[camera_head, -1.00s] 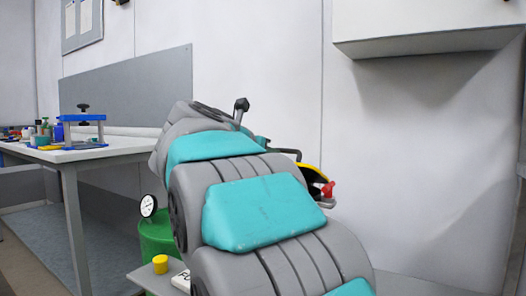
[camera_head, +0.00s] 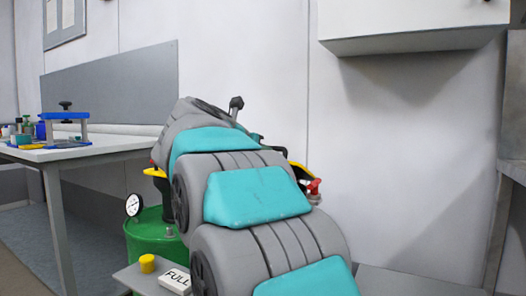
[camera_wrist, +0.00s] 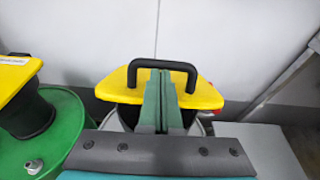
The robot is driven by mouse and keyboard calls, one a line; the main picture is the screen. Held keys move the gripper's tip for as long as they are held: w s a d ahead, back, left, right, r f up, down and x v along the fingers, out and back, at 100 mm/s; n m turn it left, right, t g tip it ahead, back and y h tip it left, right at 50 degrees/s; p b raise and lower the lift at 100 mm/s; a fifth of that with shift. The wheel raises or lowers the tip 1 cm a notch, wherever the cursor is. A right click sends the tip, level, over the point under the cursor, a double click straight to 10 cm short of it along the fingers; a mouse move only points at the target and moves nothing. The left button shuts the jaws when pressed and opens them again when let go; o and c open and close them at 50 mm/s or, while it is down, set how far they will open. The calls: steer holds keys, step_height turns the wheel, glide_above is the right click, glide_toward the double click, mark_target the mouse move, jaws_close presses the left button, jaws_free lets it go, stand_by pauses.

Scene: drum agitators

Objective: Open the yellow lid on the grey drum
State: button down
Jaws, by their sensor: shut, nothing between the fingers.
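In the wrist view, the yellow lid (camera_wrist: 205,95) with a black loop handle (camera_wrist: 180,66) sits on the grey drum (camera_wrist: 112,122), only slivers of which show beneath it. My gripper (camera_wrist: 160,74) is shut and empty. Its fingertips overlap the handle's loop in the picture; I cannot tell whether they touch it or lie in front of or under its bar. The lid looks closed. In the head view, my arm hides most of the drum, the gripper and the lid; a yellow edge of the lid (camera_head: 297,168) shows beside a red part (camera_head: 313,186).
A green drum (camera_head: 150,240) with a dial gauge (camera_head: 133,205) stands at left; its yellow lid (camera_wrist: 18,78) shows in the wrist view. A small tray holds a yellow cap (camera_head: 147,263) and a FULL sign (camera_head: 176,280). A workbench (camera_head: 85,152) stands further left. The wall (camera_wrist: 225,35) is close behind.

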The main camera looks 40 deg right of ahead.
steer(key=shift+d+r, duration=0.2)
steer(key=shift+r, duration=0.15)
